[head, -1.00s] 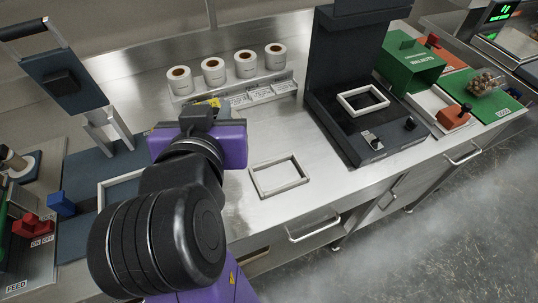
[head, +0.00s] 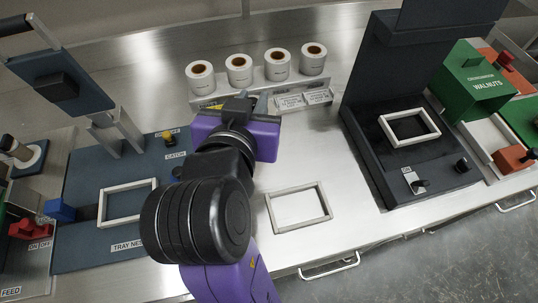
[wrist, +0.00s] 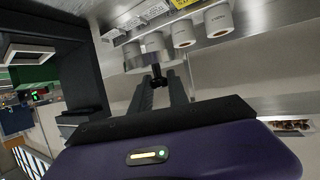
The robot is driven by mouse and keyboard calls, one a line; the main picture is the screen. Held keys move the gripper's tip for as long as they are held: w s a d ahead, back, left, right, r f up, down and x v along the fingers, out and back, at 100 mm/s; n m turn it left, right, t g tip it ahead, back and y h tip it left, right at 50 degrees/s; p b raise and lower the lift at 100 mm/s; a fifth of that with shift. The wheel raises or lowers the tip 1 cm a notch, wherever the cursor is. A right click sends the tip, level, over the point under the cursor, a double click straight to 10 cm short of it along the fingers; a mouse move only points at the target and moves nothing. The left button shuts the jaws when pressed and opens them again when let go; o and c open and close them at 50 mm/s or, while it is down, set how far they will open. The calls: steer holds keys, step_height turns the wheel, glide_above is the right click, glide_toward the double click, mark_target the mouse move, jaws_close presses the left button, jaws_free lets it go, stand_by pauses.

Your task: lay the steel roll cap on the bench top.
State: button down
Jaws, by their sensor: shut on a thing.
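My gripper (wrist: 158,88) is shut on the black knob of the steel roll cap (wrist: 148,63), a flat bright disc seen beyond the fingertips in the wrist view. In the head view my gripper (head: 250,104) is over the bench top (head: 330,170), in front of the label rolls. The cap is hidden there behind my wrist and gripper. I cannot tell how high the cap is above the steel.
Several white label rolls (head: 239,70) stand on a rack at the back. An empty pale frame (head: 299,207) lies on the bench right of my arm. A dark machine (head: 440,165) stands right, the tray nest plate (head: 85,225) left. Bare steel surrounds the loose frame.

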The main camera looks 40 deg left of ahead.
step_height(320, 180, down, 16)
steer(key=shift+f+b, duration=0.25)
steer(key=shift+b, duration=0.05)
steer(key=shift+f, duration=0.1)
steer(key=c, duration=1.7)
jaws_free()
steer(key=shift+f, duration=0.1)
steer(key=o, duration=0.4)
steer(key=shift+r, duration=0.3)
steer(key=v, duration=1.2)
steer(key=shift+f+b, duration=0.15)
steer(key=shift+b, duration=0.15)
